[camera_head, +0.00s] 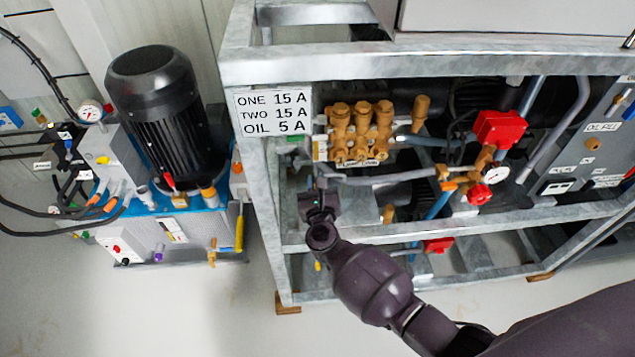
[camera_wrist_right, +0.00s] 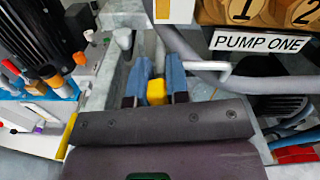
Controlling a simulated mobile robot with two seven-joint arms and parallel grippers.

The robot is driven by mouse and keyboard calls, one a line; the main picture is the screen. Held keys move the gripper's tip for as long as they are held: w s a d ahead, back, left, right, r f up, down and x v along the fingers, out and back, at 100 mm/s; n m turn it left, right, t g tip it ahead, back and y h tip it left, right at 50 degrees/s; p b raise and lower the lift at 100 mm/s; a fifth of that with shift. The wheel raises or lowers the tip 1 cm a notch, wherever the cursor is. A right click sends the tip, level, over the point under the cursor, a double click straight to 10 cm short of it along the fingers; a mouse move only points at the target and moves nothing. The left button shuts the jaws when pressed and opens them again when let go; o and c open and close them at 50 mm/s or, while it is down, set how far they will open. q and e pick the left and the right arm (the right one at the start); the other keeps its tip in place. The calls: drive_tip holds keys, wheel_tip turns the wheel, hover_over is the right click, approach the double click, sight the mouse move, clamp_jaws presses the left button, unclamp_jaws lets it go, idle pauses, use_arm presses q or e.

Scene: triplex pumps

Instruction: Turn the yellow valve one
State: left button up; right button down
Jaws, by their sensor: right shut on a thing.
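The yellow valve handle (camera_wrist_right: 156,91) shows in the right wrist view as a small yellow block between the two blue-padded fingers of my right gripper (camera_wrist_right: 155,85). The fingers are shut on it. In the head view my right gripper (camera_head: 318,188) reaches into the left part of the galvanized pump frame, below the brass pump head (camera_head: 358,133). The valve is hidden behind the gripper there. A "PUMP ONE" label (camera_wrist_right: 262,42) sits to the upper right of the fingers in the wrist view. My left gripper is not in view.
A grey pipe (camera_head: 385,177) runs just right of the gripper. The frame's post (camera_head: 262,205) stands close on its left. A black motor (camera_head: 155,95) on a hydraulic unit stands farther left. Red valves (camera_head: 498,130) and a gauge are to the right. The floor at lower left is clear.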

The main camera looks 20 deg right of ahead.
drive_tip(key=shift+n+p, duration=0.5)
drive_tip(key=shift+n, duration=2.3)
drive_tip(key=shift+f, duration=0.1)
drive_tip(key=c, duration=1.1)
unclamp_jaws()
drive_tip(key=shift+s+a, duration=0.1)
drive_tip(key=shift+s, duration=0.05)
drive_tip(key=p+v, duration=0.1)
drive_tip(key=v, duration=0.9)
drive_tip(key=shift+s, duration=0.25)
